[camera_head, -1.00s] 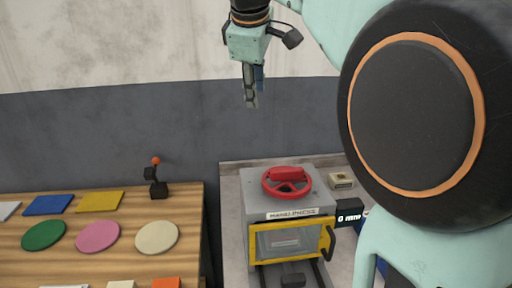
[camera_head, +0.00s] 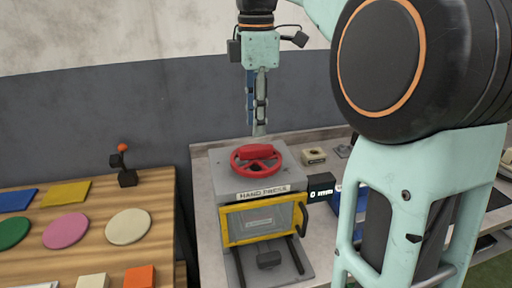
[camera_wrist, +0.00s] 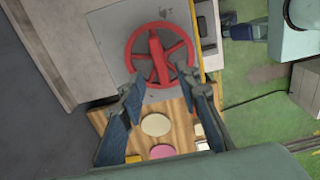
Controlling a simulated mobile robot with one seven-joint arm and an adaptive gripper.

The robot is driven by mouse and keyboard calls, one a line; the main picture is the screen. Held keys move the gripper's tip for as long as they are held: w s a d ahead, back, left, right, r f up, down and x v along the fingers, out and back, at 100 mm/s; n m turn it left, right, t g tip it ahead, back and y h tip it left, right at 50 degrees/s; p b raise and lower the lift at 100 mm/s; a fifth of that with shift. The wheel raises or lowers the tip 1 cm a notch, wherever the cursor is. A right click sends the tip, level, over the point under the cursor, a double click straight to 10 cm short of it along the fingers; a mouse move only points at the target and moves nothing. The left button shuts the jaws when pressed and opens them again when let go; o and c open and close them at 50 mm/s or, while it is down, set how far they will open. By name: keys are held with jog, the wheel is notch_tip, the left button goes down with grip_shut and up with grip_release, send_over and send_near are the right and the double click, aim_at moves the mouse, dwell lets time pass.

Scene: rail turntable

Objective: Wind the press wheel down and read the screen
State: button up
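The grey hand press (camera_head: 295,178) stands on the bench with a yellow-framed front door (camera_head: 226,234), which looks closed. Its red wheel (camera_head: 247,167) lies flat on top; the wheel also shows in the wrist view (camera_wrist: 134,49). A small black screen (camera_head: 321,178) is at the press's right side; it shows a white 0 and further characters too small to read surely. My gripper (camera_head: 260,132) points down just above the wheel, apparently not touching it. In the wrist view my gripper (camera_wrist: 161,88) has its two fingers spread and nothing between them.
A wooden table (camera_head: 95,253) at left holds coloured discs, squares and a small lever with an orange knob (camera_head: 124,166). A beige block (camera_head: 313,155) and a blue object (camera_head: 338,202) sit right of the press. A plain wall stands behind.

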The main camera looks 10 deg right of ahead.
aim_at(256, 147)
notch_tip(256, 147, down, 7)
jog(key=shift+r+b, duration=0.1)
jog(key=shift+b, duration=0.35)
grip_shut()
